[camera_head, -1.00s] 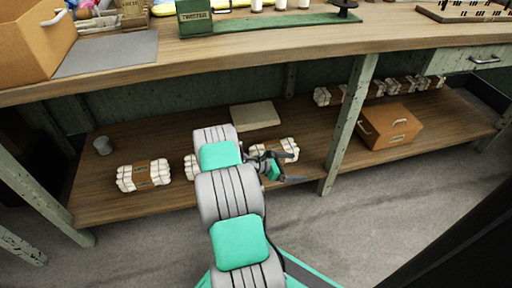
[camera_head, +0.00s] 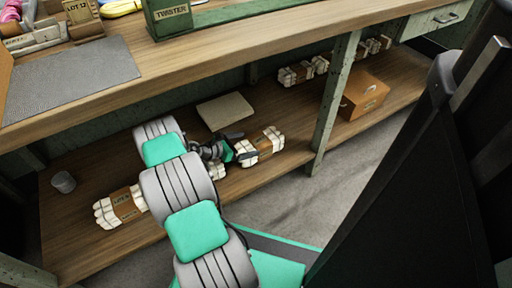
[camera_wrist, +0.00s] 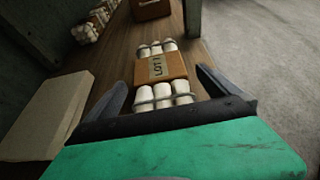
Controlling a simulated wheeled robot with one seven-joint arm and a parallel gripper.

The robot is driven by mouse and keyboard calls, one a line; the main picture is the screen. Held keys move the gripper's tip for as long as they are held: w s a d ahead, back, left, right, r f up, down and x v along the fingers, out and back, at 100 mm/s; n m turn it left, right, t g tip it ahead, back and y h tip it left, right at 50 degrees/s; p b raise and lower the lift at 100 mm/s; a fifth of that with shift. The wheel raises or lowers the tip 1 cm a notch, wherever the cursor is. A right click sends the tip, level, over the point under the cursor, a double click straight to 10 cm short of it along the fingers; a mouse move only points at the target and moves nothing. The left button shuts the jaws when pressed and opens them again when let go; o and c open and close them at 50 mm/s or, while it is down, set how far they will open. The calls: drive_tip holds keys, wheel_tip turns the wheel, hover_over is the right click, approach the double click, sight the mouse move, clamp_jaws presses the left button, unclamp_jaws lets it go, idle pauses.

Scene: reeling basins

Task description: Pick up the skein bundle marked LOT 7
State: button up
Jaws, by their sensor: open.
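A skein bundle (camera_head: 262,146) of white skeins with a brown paper band lies on the lower shelf, right of my gripper (camera_head: 232,147). In the wrist view this bundle (camera_wrist: 160,70) lies ahead, between the lines of my two open fingers. Its band label starts with LOT; the digit looks like 7 or 1. My gripper (camera_wrist: 160,80) is open and holds nothing. Another banded bundle (camera_head: 120,205) lies at the shelf's left front, its number too small to read. A further bundle (camera_head: 217,171) is mostly hidden behind my arm.
A pale flat block (camera_head: 225,110) lies behind my gripper. A shelf post (camera_head: 335,95) stands right of the bundle. An orange-brown box (camera_head: 363,95) and a row of bundles (camera_head: 303,70) sit farther right. The worktop (camera_head: 250,50) overhangs the shelf. A grey cup (camera_head: 63,181) stands left.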

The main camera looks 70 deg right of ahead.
sight(255, 142)
drive_tip(key=b+x, duration=0.2)
drive_tip(key=x, duration=0.2)
drive_tip(key=shift+s+d+f+b, duration=0.1)
drive_tip(key=shift+d+f+b, duration=0.2)
drive_tip(key=shift+b, duration=0.05)
drive_tip(key=shift+s+d+r, duration=0.1)
drive_tip(key=shift+s+d, duration=0.1)
drive_tip(key=shift+d, duration=0.05)
drive_tip(key=shift+c, duration=0.3)
drive_tip(key=c, duration=1.8)
drive_tip(key=shift+r, duration=0.1)
drive_tip(key=shift+c, duration=0.3)
